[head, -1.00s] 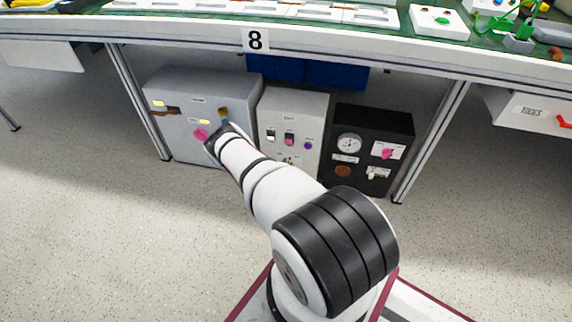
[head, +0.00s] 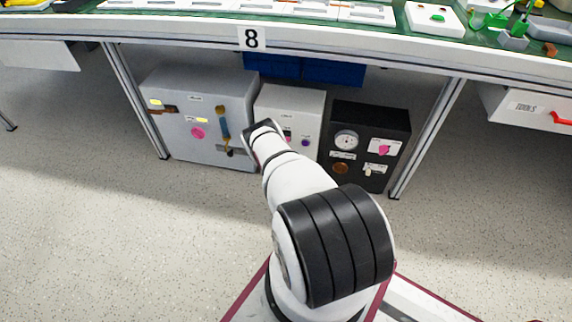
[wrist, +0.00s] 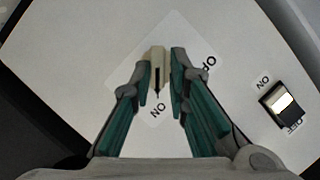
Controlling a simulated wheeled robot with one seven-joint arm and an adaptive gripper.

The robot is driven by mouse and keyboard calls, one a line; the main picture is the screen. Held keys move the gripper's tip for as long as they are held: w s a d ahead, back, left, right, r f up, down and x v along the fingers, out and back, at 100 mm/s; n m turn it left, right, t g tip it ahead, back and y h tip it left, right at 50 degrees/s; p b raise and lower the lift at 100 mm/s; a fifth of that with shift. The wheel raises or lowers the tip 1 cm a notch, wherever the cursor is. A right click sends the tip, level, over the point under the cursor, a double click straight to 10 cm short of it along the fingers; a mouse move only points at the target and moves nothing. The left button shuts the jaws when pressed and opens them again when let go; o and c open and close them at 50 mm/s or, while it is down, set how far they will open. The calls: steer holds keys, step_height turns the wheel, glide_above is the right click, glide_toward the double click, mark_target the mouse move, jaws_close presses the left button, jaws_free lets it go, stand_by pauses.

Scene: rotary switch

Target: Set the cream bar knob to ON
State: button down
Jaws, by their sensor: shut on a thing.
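The cream bar knob (wrist: 155,68) shows in the wrist view on a white panel, with a dark pointer line along it. The line points down the picture toward the ON label (wrist: 158,110); the OFF label (wrist: 208,65) is to the right. My gripper (wrist: 162,80) has its two teal-padded fingers on either side of the knob, shut on it. In the head view my arm's end is in front of the white box (head: 290,98) under the bench, hiding the knob and fingers.
A black-and-white rocker switch (wrist: 283,103) is on the same panel, right of the knob. The grey box (head: 190,90) stands left of the white box and the black box (head: 372,118) stands right. Bench legs flank them; the floor in front is open.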

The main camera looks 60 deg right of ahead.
steer(key=shift+s+d+f, duration=0.1)
steer(key=shift+s+d, duration=0.1)
steer(key=shift+d, duration=0.1)
steer(key=c, duration=1.6)
jaws_free()
steer(key=shift+w, duration=0.1)
steer(key=shift+c, duration=0.2)
steer(key=v, duration=1.2)
steer(key=shift+a, duration=0.1)
steer(key=shift+w, duration=0.1)
